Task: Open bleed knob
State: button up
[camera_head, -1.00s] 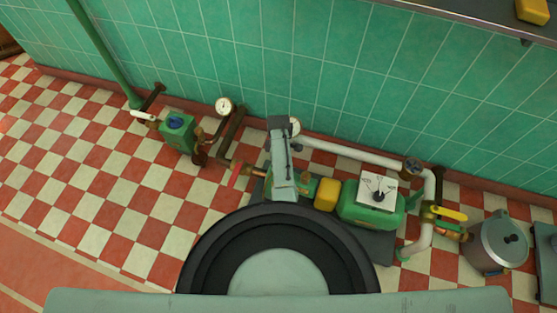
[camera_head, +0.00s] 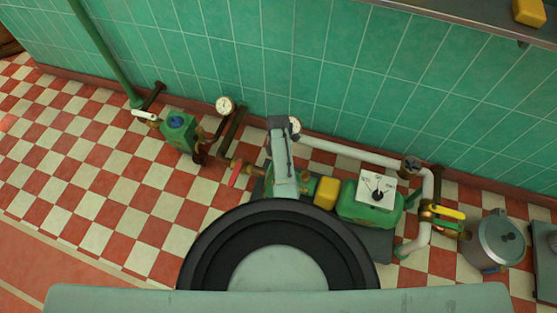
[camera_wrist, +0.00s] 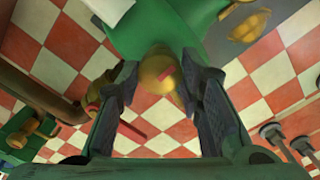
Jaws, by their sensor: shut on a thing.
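A round brass knob (camera_wrist: 153,74) with a small red mark sits on a green body (camera_wrist: 165,28) in the wrist view. My gripper (camera_wrist: 160,80) has a dark finger on each side of the knob and is shut on it. In the head view my arm link (camera_head: 284,165) stands over the left part of the green pump (camera_head: 350,204). It hides the knob and my fingertips there.
The checkered floor (camera_head: 100,190) at left is clear.

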dwell(0.4)
jog(key=o, duration=1.2)
jog(key=shift+c, duration=0.2)
notch_tip(320, 180, up, 12)
